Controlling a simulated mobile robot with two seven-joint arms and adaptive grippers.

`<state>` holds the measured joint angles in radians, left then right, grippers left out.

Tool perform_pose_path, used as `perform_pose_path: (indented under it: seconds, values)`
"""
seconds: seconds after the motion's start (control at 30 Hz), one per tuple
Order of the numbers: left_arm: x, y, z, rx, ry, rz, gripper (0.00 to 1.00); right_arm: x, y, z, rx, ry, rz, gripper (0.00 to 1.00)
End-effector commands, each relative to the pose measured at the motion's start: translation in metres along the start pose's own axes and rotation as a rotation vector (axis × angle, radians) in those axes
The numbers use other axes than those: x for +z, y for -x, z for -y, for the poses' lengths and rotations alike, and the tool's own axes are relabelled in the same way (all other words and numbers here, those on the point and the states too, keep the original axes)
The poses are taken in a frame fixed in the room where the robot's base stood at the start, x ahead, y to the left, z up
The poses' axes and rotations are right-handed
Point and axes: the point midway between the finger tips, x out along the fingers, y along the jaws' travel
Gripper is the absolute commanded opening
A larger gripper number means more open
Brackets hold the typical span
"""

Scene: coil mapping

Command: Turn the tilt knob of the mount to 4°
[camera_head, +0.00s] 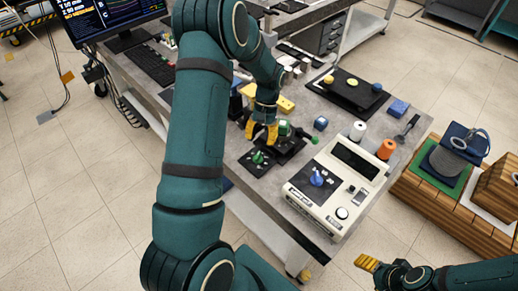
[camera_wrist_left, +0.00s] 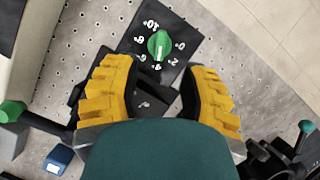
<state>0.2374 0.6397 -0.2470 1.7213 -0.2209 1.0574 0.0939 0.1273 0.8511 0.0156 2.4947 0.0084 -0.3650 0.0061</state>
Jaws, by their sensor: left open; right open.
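The green tilt knob (camera_wrist_left: 159,45) sits on a black dial plate (camera_wrist_left: 181,28) with white numbers from 0 to 10 in the left wrist view. A pale mark on the knob's lower side points at or close to the 4; I cannot tell exactly. The knob also shows in the head view (camera_head: 258,157). My left gripper (camera_head: 262,132) is open. Its yellow fingers (camera_wrist_left: 157,95) stand apart just below the knob in the wrist view, with nothing between them but the dark mount part behind. My right gripper (camera_head: 367,263) is open and empty, beyond the table's front edge.
A beige instrument (camera_head: 335,185) with a blue knob stands right of the mount. White (camera_head: 358,131) and orange (camera_head: 386,149) spools stand behind it. A blue block (camera_head: 320,123) and a green-tipped lever (camera_head: 314,140) are close to the mount. Wooden crates stand at the right.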

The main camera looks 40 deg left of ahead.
Motion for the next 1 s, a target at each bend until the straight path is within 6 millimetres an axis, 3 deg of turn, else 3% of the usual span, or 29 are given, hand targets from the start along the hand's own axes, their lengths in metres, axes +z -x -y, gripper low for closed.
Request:
perform_pose_path:
  seconds: [0.2, 0.4, 1.0]
  values:
    - [0.000, 0.040, 0.000, 0.000, 0.000, -0.002, 0.42, 0.000, 0.000, 0.000, 0.000, 0.000, 0.000, 0.67]
    - [0.000, 0.058, 0.000, 0.001, 0.000, 0.001, 0.42, 0.000, 0.000, 0.000, 0.000, 0.000, 0.000, 0.67]
    - [0.000, 0.061, 0.000, 0.001, 0.001, 0.001, 0.42, 0.000, 0.000, 0.000, 0.000, 0.000, 0.000, 0.67]
